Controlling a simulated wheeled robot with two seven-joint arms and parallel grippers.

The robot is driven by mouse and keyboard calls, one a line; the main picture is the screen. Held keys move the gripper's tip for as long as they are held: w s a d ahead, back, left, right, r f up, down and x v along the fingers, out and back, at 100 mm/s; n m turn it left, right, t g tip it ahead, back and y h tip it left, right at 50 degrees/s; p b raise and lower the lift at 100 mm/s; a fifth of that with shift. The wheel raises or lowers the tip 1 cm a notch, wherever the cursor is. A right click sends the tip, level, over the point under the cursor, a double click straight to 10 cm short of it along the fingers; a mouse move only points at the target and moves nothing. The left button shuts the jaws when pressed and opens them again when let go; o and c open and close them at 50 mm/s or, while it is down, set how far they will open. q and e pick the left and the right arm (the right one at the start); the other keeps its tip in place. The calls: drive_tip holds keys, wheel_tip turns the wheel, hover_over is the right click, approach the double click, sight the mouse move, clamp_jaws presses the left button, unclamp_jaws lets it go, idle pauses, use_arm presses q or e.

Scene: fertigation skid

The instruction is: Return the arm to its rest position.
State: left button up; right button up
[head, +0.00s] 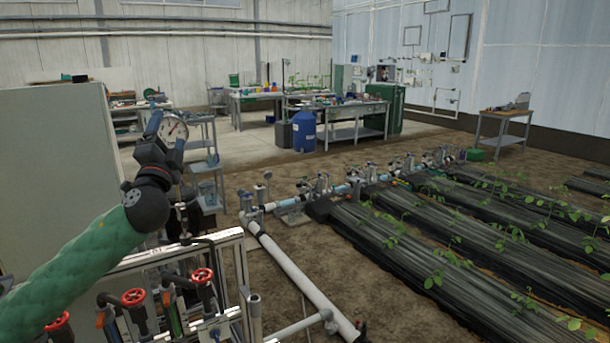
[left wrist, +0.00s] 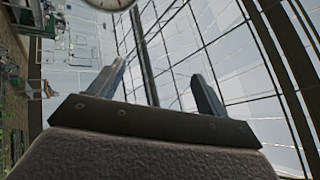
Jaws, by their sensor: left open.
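My left arm, in a green sleeve, comes in from the left in the head view and is raised over the skid. Its gripper (head: 166,122) points up and away, with its fingers apart. In the left wrist view the gripper (left wrist: 158,70) is open, with nothing between its two fingers. A round white-faced gauge (head: 174,131) shows right behind the fingers in the head view. Part of a round dial (left wrist: 110,3) is at the top edge of the left wrist view, beyond the fingers. My right gripper is not in view.
Below my left arm stands the skid's metal frame (head: 238,258) with red handwheels (head: 133,297). A pale panel (head: 58,170) stands at the left. White pipe (head: 300,280) runs along the soil beside planted beds (head: 430,255). Benches and a blue barrel (head: 303,131) are far back.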

use_arm(q)
drive_tip(key=s+d+f+n+g, duration=0.2)
drive_tip(key=s+f+n+g, duration=0.15)
drive_tip(key=f, duration=0.85)
drive_tip(key=s+d+f+n+g+y, duration=0.1)
drive_tip(key=s+d+f+n+g, duration=0.3)
drive_tip(key=f, duration=0.8)
drive_tip(key=s+d+f+n+g, duration=0.15)
drive_tip(key=s+f+g, duration=0.35)
drive_tip(key=f, duration=0.7)
drive_tip(key=s+d+f+n+g+h, duration=0.1)
drive_tip(key=s+d+f+g, duration=0.3)
drive_tip(key=s+f, duration=1)
drive_tip(key=s+d+f+n+g+h+p, duration=0.1)
drive_tip(key=s+d+f+g, duration=0.4)
drive_tip(key=s+f, duration=1)
drive_tip(key=s+n+g+h, duration=0.1)
drive_tip(key=s+h, duration=0.1)
drive_tip(key=s, duration=0.4)
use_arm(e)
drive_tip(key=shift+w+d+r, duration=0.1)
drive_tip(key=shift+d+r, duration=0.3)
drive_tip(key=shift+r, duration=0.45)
use_arm(q)
drive_tip(key=shift+d, duration=0.1)
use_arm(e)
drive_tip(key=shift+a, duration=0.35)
